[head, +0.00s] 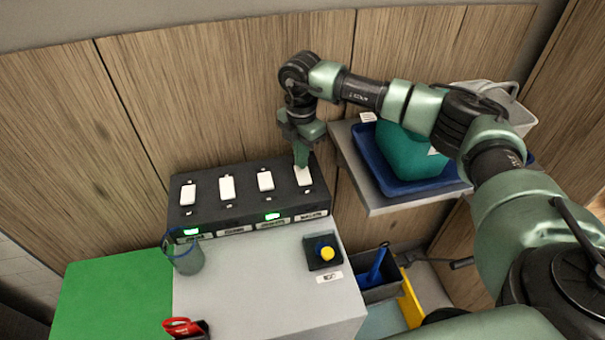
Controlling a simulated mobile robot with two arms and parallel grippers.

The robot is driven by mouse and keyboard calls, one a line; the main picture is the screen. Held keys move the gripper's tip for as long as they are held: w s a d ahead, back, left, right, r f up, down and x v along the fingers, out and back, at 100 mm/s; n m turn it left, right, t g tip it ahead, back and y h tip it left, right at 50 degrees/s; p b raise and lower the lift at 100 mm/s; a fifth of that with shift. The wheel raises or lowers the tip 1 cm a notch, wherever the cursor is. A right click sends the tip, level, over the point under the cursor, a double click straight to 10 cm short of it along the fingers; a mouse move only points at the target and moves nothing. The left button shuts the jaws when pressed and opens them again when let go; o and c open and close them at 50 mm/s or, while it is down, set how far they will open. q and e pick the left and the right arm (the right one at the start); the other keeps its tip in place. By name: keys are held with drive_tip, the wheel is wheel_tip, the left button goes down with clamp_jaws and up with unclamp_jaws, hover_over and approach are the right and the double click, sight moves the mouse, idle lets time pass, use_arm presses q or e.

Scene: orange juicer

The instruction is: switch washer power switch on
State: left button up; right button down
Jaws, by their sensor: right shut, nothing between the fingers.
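A black switch panel (245,205) with a row of white rocker switches stands at the back of the grey worktop. The rightmost switch (304,178) is directly under my right gripper (301,162). The gripper is shut and empty and points down, its fingertips at the upper end of that switch. I cannot tell whether they touch it. The labels along the panel's front are too small to read, so I cannot tell which switch is the washer's. A green lamp (191,232) at the left and another green lamp (272,216) right of the middle are lit. My left gripper is not in view.
A yellow button (327,253) on a black base sits on the worktop (265,295). A clear cup (184,257) stands at its left edge and a red-and-black object (184,328) in front. A shelf with a blue tray (371,164) and teal container (408,157) is at the right.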

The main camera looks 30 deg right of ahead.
drive_tip(key=shift+f, duration=0.5)
drive_tip(key=shift+r, duration=0.2)
drive_tip(key=shift+r+p, duration=2.25)
drive_tip(key=shift+r, duration=1.15)
drive_tip(key=shift+f, duration=0.1)
